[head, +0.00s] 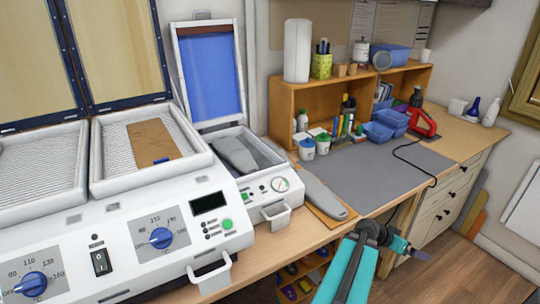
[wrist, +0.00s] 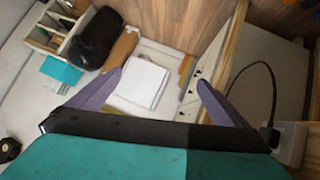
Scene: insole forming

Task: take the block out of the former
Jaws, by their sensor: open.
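The former (head: 268,193) is a white machine with its blue-lined lid (head: 211,80) standing open. A grey foot-shaped block (head: 238,153) lies in its open bed, with a darker grey shape beside it. My gripper (head: 420,254) is at the lower right of the head view, beyond the bench's front edge and well apart from the former. In the wrist view my gripper (wrist: 159,80) shows two purple fingers spread apart with nothing between them. The block does not show there.
A double heater (head: 150,220) with raised lids stands left of the former; a brown sheet (head: 152,142) lies in its right tray. A grey mat (head: 375,170) is mostly clear. A wooden shelf unit (head: 285,113), blue bins (head: 378,132) and a red tool with a black cord (head: 420,118) stand behind.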

